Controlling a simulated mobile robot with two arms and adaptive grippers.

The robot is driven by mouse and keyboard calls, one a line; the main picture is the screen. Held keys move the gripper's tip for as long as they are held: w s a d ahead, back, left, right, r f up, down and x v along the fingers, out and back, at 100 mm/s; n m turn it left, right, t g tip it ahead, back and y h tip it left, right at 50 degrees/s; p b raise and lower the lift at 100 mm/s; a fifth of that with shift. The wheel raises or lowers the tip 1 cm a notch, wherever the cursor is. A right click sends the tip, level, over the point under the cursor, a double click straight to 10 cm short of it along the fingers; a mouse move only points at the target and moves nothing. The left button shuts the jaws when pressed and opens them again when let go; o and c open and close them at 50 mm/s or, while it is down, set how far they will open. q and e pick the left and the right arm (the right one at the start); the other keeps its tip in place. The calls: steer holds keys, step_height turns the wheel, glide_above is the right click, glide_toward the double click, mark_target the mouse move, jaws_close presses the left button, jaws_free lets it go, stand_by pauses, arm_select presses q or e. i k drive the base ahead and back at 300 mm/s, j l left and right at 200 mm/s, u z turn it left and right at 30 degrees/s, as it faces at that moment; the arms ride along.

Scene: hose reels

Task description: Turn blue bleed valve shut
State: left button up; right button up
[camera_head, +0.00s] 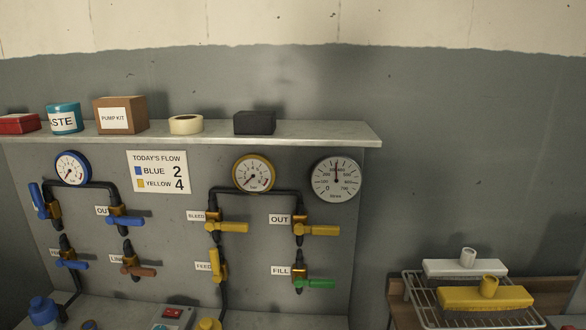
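The blue-side valve with an upright blue handle (39,200) is at the far left of the grey panel, on the brass body (54,213) below the pipe bend. Its handle runs roughly along the pipe. No label is readable beside it; its place matches the yellow valve (232,227) labelled BLEED. The blue-rimmed gauge (72,167) above has its needle low on the dial. The other blue handles, at OUT (126,221) and lower left (73,264), lie sideways. Neither of my grippers is in view.
A shelf (300,137) with boxes and tape overhangs the panel. A sign (157,172) reads BLUE 2, YELLOW 4. A blue-capped bottle (43,310) and a red-buttoned box (172,315) are below.

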mark_target(34, 188)
steer(key=u, duration=1.45)
